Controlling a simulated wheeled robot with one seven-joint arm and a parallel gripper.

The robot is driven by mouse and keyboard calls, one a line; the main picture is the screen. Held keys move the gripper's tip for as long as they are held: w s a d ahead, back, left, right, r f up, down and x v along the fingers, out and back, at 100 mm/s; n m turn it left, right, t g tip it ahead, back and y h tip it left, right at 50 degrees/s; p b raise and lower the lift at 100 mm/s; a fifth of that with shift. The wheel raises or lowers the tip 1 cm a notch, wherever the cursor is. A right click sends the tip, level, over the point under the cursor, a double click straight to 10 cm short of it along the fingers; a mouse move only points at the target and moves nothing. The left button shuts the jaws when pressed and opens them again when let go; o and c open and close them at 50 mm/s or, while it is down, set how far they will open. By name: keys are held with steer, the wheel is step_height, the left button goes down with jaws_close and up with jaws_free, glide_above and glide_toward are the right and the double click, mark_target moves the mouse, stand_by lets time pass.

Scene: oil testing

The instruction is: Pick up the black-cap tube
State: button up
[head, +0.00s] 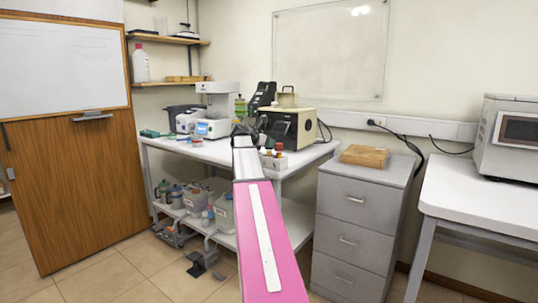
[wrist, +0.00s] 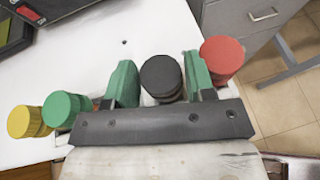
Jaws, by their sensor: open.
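The black-cap tube (wrist: 162,78) stands in the middle of the wrist view, its round black cap between my two green fingers. A little of its pale body shows below the cap. My gripper (wrist: 159,64) is open, with one finger on each side of the cap. A narrow gap shows on the left side; on the right the finger is very close, and I cannot tell if it touches. In the head view my gripper (head: 245,129) is over the white lab table, and the black-cap tube cannot be made out there.
A red-cap tube (wrist: 222,55) is close outside my right finger. A green-cap tube (wrist: 62,109) and a yellow-cap tube (wrist: 27,121) stand to the left. A black and beige machine (head: 290,128) is behind on the table (head: 210,151). A grey drawer cabinet (head: 358,220) stands to the right.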

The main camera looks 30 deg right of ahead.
steer(key=shift+d+f, duration=0.15)
steer(key=shift+d, duration=0.15)
steer(key=c, duration=0.8)
